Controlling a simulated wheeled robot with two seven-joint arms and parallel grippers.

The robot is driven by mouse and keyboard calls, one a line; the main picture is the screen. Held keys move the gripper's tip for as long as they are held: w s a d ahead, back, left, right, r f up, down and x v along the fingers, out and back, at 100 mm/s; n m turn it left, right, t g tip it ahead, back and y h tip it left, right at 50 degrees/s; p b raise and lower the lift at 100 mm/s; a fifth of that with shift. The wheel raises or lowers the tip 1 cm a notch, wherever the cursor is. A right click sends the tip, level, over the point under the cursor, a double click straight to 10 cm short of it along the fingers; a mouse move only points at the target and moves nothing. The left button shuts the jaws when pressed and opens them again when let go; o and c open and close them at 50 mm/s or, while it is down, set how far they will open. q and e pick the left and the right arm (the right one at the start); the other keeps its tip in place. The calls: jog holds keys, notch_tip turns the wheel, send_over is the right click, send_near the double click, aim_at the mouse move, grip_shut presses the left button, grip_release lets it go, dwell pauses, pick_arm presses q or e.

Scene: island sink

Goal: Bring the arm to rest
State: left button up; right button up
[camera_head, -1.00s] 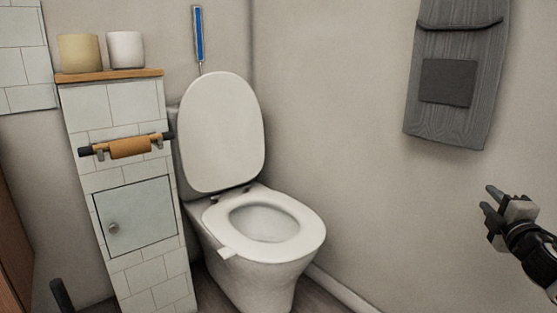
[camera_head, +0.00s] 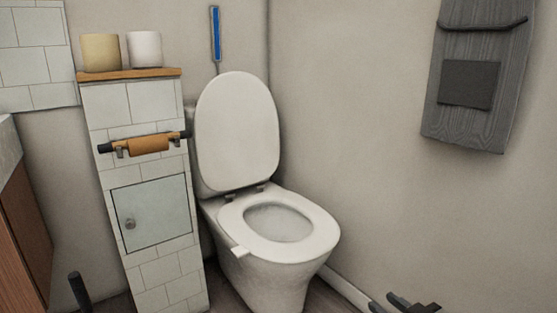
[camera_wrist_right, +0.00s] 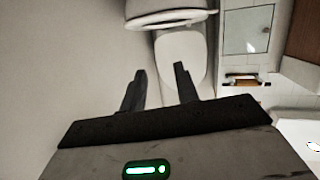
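My right gripper (camera_head: 405,303) shows only by its dark fingertips at the bottom edge of the head view, right of the toilet. In the right wrist view, its two dark fingers (camera_wrist_right: 160,83) stand apart with nothing between them. The white toilet (camera_head: 285,232) stands in the corner with its lid (camera_head: 238,130) raised and its seat down. The toilet seat also shows in the right wrist view (camera_wrist_right: 170,18), beyond the fingertips. The rest of my right arm is hidden below the head view.
A tiled pillar (camera_head: 160,270) with a paper holder (camera_head: 148,144) and small door stands left of the toilet. Two rolls (camera_head: 144,48) sit on its wooden shelf. A grey wall panel (camera_head: 470,85) hangs at right.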

jog(key=s+a+r+m+t+y, duration=0.1)
jog(key=s+a+r+y, duration=0.2)
jog(key=s+a+r, duration=0.4)
jog(key=s+a+r+m+y, duration=0.2)
jog(key=s+a+r, duration=0.2)
jog(key=s+a, duration=0.5)
pick_arm(q)
jog(key=s+a+r+g+y+p, duration=0.3)
jog(key=a+r+g+y+p, duration=0.2)
jog(key=p, duration=2.7)
notch_tip(320, 180, up, 3)
jog(key=shift+s+a+y, duration=0.3)
jog(key=shift+a+y, duration=0.4)
jog(key=shift+a, duration=0.3)
pick_arm(e)
jog(key=s+d+r+g+h, duration=0.2)
jog(key=d+r+g+h, duration=0.3)
jog(key=r, duration=0.3)
jog(key=shift+d+r+n+h, duration=0.2)
jog(key=shift+d+n+h, duration=0.25)
jog(key=shift+d, duration=0.2)
jog(key=shift+s, duration=0.1)
